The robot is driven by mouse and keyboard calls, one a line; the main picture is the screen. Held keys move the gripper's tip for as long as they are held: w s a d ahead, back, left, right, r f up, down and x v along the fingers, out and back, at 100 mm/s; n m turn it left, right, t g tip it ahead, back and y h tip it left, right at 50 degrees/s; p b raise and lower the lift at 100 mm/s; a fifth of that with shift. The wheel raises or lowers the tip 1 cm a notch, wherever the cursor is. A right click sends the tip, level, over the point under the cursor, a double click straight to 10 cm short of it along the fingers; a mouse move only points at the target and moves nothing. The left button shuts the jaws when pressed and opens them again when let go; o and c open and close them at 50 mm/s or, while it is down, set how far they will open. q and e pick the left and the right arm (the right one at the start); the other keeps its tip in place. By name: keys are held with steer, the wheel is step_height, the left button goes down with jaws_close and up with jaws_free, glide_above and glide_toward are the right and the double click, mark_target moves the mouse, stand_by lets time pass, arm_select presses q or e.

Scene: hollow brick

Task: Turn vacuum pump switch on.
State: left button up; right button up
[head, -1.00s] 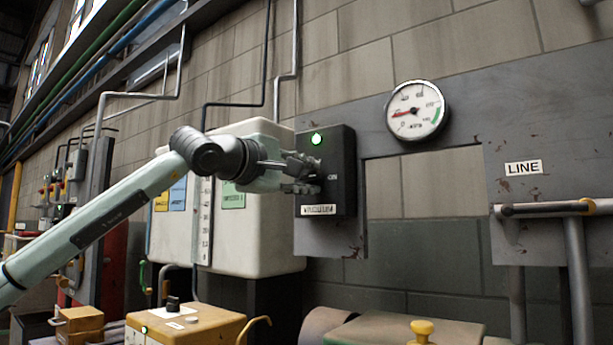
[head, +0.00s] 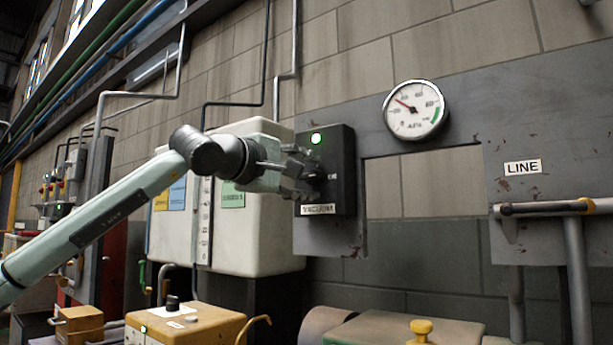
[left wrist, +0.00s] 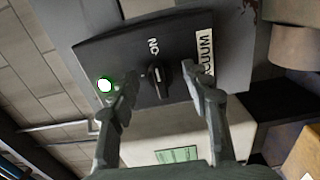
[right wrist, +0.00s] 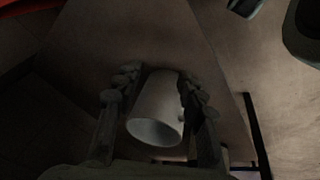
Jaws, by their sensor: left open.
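The vacuum pump switch is a black rotary knob (left wrist: 159,82) on a black box (head: 336,150) with a VACUUM label (head: 318,210). In the left wrist view its narrow end points toward the white ON mark (left wrist: 153,46). A green lamp (head: 317,139) on the box is lit. My left gripper (head: 312,177) is at the box face, hiding most of the knob in the head view. In the left wrist view its fingers (left wrist: 158,71) are open, one on each side of the knob, apart from it. My right gripper (right wrist: 156,82) shows only in its wrist view.
A round gauge (head: 415,109) with a red needle is right of the box. A white tank (head: 265,220) stands behind my left arm. A white cup-like thing (right wrist: 160,100) lies between the right fingers; I cannot tell if they grip it. A LINE panel (head: 540,140) is at right.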

arm_select(q)
steer(key=shift+a, duration=0.1)
steer(key=v, duration=1.2)
